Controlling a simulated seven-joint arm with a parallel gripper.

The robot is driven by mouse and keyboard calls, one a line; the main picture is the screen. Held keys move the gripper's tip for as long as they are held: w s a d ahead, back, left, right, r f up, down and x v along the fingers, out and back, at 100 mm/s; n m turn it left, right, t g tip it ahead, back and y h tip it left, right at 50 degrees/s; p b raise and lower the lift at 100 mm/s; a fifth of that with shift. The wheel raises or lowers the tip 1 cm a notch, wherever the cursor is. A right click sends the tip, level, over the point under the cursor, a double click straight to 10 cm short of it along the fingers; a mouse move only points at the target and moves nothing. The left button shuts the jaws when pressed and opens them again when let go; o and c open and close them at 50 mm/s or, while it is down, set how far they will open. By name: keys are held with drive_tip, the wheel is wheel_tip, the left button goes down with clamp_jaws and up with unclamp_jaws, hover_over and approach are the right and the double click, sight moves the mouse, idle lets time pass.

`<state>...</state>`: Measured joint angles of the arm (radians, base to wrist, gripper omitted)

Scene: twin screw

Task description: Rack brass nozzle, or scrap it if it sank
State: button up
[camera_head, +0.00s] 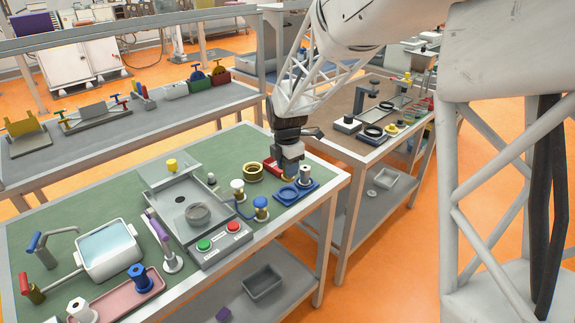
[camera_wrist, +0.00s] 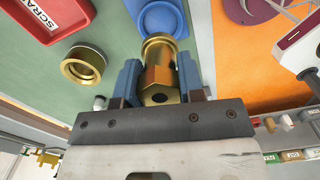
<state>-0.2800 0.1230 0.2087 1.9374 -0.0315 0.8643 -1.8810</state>
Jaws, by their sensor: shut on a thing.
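My gripper (camera_wrist: 158,85) is shut on the brass nozzle (camera_wrist: 157,75), with one blue finger on each side of its hexagonal body. In the head view my gripper (camera_head: 289,172) points down at the right end of the green bench, and the nozzle is mostly hidden there. The rack also shows beyond the nozzle in the wrist view (camera_wrist: 145,12). The red scrap tray (camera_wrist: 75,42) lies left of the nozzle in the wrist view.
A loose brass ring (camera_head: 253,172) lies near the scrap tray. A blue-topped fitting (camera_head: 260,209) and a grey test fixture (camera_head: 185,205) stand left of the rack. A water basin (camera_head: 108,250) and pink tray (camera_head: 112,308) are farther left. The bench's right edge is close to the rack.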

drive_tip(key=shift+f, duration=2.1)
drive_tip(key=shift+f, duration=0.95)
idle(1.4)
drive_tip(key=o, duration=1.7)
drive_tip(key=shift+o, duration=0.2)
drive_tip(key=shift+r, duration=0.1)
drive_tip(key=shift+r, duration=3.4)
drive_tip(key=shift+d+r, duration=0.1)
